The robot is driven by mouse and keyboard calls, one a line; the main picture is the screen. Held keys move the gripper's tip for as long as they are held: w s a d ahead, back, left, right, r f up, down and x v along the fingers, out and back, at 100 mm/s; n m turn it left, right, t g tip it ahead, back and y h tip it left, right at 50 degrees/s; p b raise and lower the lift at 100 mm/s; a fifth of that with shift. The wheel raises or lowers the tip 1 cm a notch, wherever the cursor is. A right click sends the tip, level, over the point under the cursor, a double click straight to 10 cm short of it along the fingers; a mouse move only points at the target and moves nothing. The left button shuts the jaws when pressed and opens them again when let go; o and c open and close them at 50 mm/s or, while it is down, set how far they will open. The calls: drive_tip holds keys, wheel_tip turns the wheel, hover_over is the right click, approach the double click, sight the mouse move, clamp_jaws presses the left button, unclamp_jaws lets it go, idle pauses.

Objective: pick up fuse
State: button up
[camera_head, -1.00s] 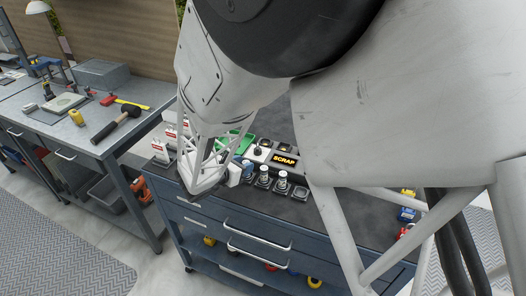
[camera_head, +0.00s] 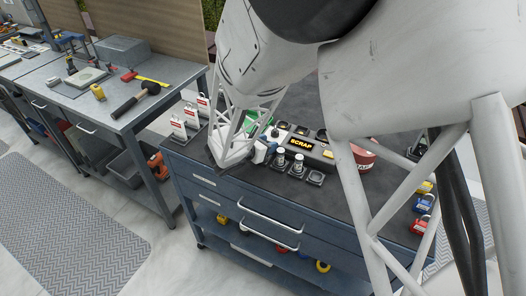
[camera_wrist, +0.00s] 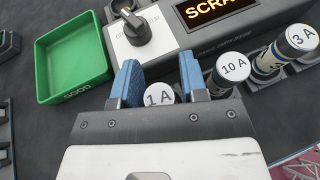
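Three fuses with white labelled caps show in the wrist view: "1 A" (camera_wrist: 158,95), "10 A" (camera_wrist: 234,67) and "3 A" (camera_wrist: 301,38). My gripper (camera_wrist: 162,82) has blue fingers standing apart on either side of the 1 A fuse. A gap shows between that fuse and the right finger; whether the left finger touches it I cannot tell. The fuse's lower body is hidden by the gripper. In the head view my gripper (camera_head: 262,152) is at the left end of the fuse row, beside two visible fuses (camera_head: 279,157), and largely hides the 1 A fuse.
A grey tester with a knob (camera_wrist: 136,31) and a lit "SCRAP" display (camera_wrist: 214,9) stands right behind the fuses. A green tray marked "GOOD" (camera_wrist: 72,57) lies to the left. An empty socket (camera_head: 315,178) is right of the fuses.

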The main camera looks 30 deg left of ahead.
drive_tip(key=c, duration=0.7)
drive_tip(key=shift+o, duration=0.2)
drive_tip(key=shift+r, duration=0.15)
wheel_tip(320, 180, up, 10)
idle(0.6)
